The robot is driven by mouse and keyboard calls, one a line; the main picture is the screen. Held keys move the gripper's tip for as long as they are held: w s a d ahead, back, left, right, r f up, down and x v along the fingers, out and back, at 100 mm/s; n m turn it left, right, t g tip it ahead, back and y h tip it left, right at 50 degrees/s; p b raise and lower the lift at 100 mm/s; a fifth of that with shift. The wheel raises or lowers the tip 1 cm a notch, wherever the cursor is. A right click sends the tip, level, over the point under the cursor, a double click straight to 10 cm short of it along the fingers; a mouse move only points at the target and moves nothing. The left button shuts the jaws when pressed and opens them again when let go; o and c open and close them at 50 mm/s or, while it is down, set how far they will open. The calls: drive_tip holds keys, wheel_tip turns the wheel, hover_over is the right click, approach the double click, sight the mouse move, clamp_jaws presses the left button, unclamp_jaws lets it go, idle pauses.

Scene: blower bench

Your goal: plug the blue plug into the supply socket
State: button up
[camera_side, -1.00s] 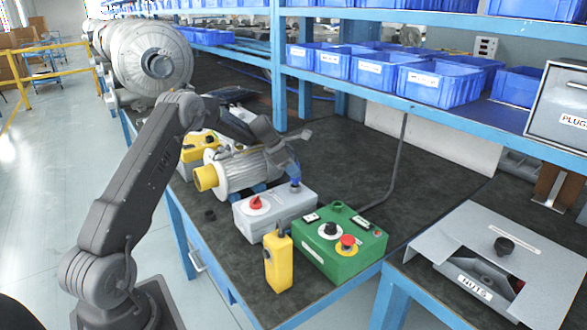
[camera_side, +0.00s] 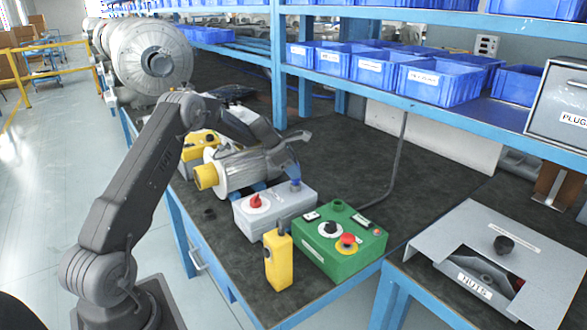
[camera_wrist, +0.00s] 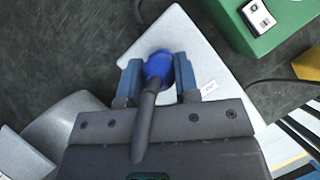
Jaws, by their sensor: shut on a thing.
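The blue plug (camera_side: 295,186) is at the right end of the top of the grey box (camera_side: 270,216), which carries a red rotary switch (camera_side: 256,202). My gripper (camera_side: 293,174) is shut on the plug from above. In the wrist view, the blue plug (camera_wrist: 158,66) sits between the two fingers of my gripper (camera_wrist: 158,80), with its dark cable running back over my gripper body. The grey box (camera_wrist: 205,55) lies beneath it. The supply socket is hidden under the plug, and I cannot tell how deep the plug sits.
A green control box (camera_side: 340,245) with a red button stands right of the grey box. A yellow pendant (camera_side: 278,260) stands in front. A blower motor with a yellow end (camera_side: 206,177) lies behind left. A grey nuts bin (camera_side: 480,255) is at right.

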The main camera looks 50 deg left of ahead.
drive_tip(key=shift+f, duration=0.85)
idle(0.9)
drive_tip(key=o, duration=1)
drive_tip(key=v, duration=1.4)
drive_tip(key=shift+w, duration=0.15)
